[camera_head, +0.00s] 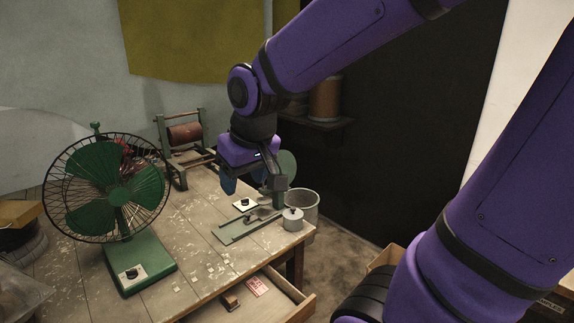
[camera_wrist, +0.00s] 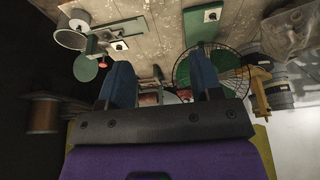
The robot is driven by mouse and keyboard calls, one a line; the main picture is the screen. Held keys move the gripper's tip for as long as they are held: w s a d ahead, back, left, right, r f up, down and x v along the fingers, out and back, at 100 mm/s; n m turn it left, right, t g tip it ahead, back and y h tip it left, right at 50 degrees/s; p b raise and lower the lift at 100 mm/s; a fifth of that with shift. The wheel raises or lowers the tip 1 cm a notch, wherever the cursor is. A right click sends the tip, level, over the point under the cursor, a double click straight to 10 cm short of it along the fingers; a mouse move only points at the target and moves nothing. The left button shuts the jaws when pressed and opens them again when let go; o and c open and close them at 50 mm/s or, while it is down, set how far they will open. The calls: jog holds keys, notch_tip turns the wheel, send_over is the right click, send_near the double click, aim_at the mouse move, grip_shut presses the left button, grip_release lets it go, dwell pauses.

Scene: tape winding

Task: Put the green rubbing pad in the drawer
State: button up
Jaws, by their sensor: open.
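My gripper (camera_head: 245,181) is open above the back right of the worktable, its two blue fingers pointing down and apart. In the wrist view my gripper (camera_wrist: 160,75) has nothing held between its fingers. The open drawer (camera_head: 301,304) is at the table's front, with a small brown block (camera_head: 231,301) and a red card (camera_head: 257,286) inside. A green round piece (camera_head: 287,167) shows just right of my gripper, partly hidden; it also shows in the wrist view (camera_wrist: 85,69). I cannot tell whether it is the green rubbing pad, and no other clear pad shows.
A green fan (camera_head: 118,195) stands at the left. A winding stand (camera_head: 184,136) is at the back. The table's middle is mostly clear.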

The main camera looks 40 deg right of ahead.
jog(key=s+d+r+t, duration=0.1)
jog(key=s+r, duration=0.4)
jog(key=s, duration=0.5)
jog(key=shift+s+r, duration=0.3)
jog(key=shift+s, duration=0.1)
dwell(0.6)
